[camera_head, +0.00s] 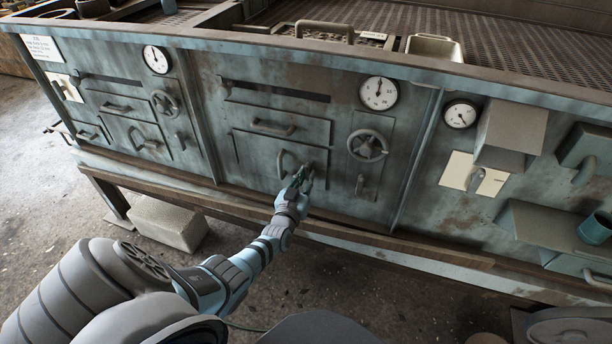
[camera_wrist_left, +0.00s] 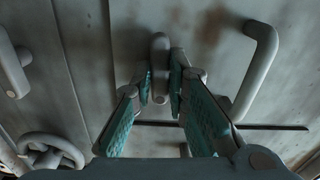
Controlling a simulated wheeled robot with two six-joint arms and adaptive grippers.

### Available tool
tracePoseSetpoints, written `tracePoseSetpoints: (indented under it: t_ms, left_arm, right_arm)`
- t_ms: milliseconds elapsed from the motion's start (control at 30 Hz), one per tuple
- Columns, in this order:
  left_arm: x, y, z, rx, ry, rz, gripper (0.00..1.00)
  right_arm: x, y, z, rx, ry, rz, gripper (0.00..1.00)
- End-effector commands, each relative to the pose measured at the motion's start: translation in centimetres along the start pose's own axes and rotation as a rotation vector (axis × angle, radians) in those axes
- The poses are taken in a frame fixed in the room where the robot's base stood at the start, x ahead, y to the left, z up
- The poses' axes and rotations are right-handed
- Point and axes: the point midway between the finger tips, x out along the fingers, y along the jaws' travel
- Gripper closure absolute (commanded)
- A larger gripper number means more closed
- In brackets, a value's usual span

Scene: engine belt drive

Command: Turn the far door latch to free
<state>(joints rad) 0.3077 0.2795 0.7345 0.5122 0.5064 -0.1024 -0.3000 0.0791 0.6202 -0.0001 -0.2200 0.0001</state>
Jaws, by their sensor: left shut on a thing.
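The door latch is a short grey bar (camera_wrist_left: 159,48) on a worn blue-grey door (camera_head: 262,148). In the left wrist view it points up and down the picture, between the fingers. My left gripper (camera_head: 304,177) is at the right edge of this door, and it shows in the left wrist view (camera_wrist_left: 160,84) with its teal-padded fingers on both sides of the latch, shut on it. In the head view the gripper hides the latch. A curved door handle (camera_head: 283,161) stands just left of the gripper; it also shows in the left wrist view (camera_wrist_left: 262,70). My right gripper is not in view.
A handwheel (camera_head: 368,146) and a lever handle (camera_head: 359,186) are right of the gripper. A drawer handle (camera_head: 272,128) is above. A ledge (camera_head: 350,232) runs below the front. A concrete block (camera_head: 168,224) lies on the floor at left.

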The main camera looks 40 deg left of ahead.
Motion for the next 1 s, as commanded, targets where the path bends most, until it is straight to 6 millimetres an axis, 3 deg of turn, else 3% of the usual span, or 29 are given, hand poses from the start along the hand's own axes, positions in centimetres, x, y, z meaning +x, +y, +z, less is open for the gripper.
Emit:
tracePoseSetpoints:
  t_ms: [700, 733, 833, 1000]
  left_arm:
    - [-0.01, 0.01, 0.04, 0.089, -0.001, 0.000, 1.00]
    - [-0.01, 0.00, 0.04, 0.089, -0.001, 0.000, 0.84]
    - [-0.01, 0.00, 0.04, 0.089, -0.001, 0.000, 0.68]
    - [0.00, 0.00, 0.02, 0.088, 0.000, 0.000, 0.66]
  right_arm:
    - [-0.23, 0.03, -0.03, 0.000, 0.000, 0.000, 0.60]
    - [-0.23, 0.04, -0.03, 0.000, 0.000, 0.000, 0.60]
    - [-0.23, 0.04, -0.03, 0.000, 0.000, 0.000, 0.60]
    - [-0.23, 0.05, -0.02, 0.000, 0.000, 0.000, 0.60]
